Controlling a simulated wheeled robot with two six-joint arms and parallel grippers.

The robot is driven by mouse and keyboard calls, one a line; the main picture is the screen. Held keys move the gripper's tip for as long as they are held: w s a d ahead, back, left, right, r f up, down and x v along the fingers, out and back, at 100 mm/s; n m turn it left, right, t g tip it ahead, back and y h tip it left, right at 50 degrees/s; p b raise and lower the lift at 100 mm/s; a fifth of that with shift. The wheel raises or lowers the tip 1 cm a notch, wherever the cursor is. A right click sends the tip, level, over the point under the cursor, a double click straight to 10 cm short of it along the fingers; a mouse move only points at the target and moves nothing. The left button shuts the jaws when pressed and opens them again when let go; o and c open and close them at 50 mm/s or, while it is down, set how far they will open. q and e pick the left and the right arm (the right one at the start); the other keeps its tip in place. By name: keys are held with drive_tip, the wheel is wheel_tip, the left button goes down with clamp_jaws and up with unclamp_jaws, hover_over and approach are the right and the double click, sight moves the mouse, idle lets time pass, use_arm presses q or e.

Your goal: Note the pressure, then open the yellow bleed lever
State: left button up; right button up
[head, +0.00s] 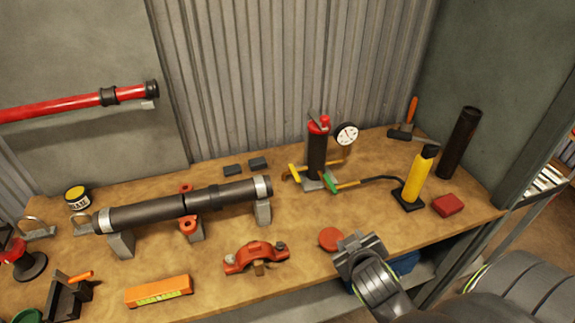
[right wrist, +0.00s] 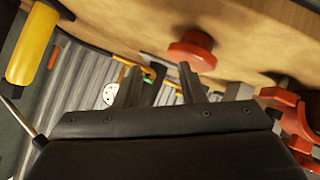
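A dark upright cylinder with a red top (head: 317,148) stands towards the back of the bench. A round white dial gauge (head: 347,134) is at its right; it also shows in the right wrist view (right wrist: 110,94). Its reading is too small to tell. A yellow lever (head: 294,173) sits at the left of the cylinder's foot and a green lever (head: 330,183) at the right. My right gripper (head: 358,242) is at the front edge of the bench, apart from the levers. Its two fingers (right wrist: 158,82) stand apart with nothing between them. My left gripper is out of view.
A red disc (head: 331,239) lies beside my right gripper. A yellow hand pump (head: 416,180) and red block (head: 448,205) stand to the right. A clamped dark pipe (head: 155,212), orange coupling (head: 256,256) and orange level (head: 158,291) occupy the left. Bare wood lies before the cylinder.

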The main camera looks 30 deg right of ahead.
drive_tip(key=w+a+r+n+t+y, duration=0.1)
drive_tip(key=w+r+n+t, duration=0.4)
drive_tip(key=r, duration=0.3)
drive_tip(key=w+a+r+n+t, duration=0.2)
drive_tip(key=w+r+t, duration=0.35)
drive_tip(key=r, duration=0.35)
drive_tip(key=w+a+r+n+g+y, duration=0.2)
drive_tip(key=w+a+r+n+y, duration=0.15)
drive_tip(key=a+n+y, duration=0.55)
drive_tip(key=w+a+r+n+g+y, duration=0.25)
drive_tip(key=a+r+n+y, duration=0.2)
drive_tip(key=n+y, duration=0.75)
drive_tip(key=n+g+h+b, duration=0.5)
drive_tip(key=g+h, duration=0.6)
drive_tip(key=h, duration=0.6)
hover_over(295, 173)
drive_tip(key=s+a, duration=0.1)
drive_tip(key=s, duration=0.4)
wheel_tip(295, 173, down, 14)
drive_tip(key=p+x, duration=0.1)
drive_tip(key=x, duration=0.9)
drive_tip(key=shift+w+d+r, duration=0.1)
